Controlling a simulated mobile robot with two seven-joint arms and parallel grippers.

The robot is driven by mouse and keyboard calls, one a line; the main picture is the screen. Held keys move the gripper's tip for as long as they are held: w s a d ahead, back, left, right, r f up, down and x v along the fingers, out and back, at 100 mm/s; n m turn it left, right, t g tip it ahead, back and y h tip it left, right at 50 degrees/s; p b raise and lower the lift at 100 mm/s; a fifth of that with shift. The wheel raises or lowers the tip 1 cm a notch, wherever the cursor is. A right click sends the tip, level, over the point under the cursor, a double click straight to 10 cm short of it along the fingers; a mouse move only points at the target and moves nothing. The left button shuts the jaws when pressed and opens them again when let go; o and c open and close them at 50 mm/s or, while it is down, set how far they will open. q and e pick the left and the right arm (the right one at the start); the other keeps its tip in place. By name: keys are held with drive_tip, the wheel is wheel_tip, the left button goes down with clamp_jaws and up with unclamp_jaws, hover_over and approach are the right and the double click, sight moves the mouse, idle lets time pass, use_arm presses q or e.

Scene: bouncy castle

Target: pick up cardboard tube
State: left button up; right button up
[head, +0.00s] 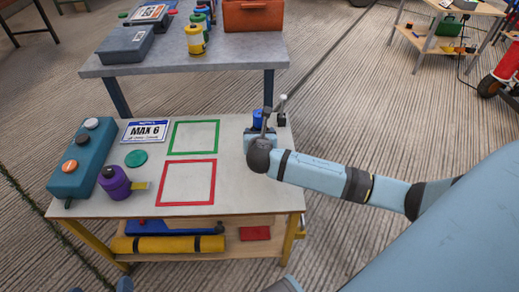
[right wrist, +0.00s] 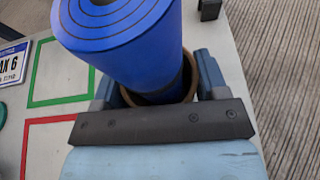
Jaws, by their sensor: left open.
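The brown cardboard tube (right wrist: 190,86) shows in the right wrist view as a ring around the lower end of a blue roll (right wrist: 135,45). My right gripper (right wrist: 158,90) has a finger on each side of the tube, with no clear gap; whether they press on it is unclear. In the head view my right gripper (head: 262,133) is at the right side of the lower table, by the blue roll (head: 258,115); the tube is hidden there. What look like my left gripper's fingertips (head: 100,287) are at the bottom left edge, apart and empty.
The lower table (head: 230,190) bears a green square (head: 193,121), a red square (head: 187,160), a MAX 6 plate (head: 145,131), a purple container (head: 115,183) and a teal case (head: 82,158). A small dark thing (head: 282,119) stands behind the gripper. A grey table (head: 170,66) stands behind.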

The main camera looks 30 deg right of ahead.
drive_tip(key=c, duration=0.9)
drive_tip(key=shift+r, duration=0.1)
drive_tip(key=shift+c, duration=0.2)
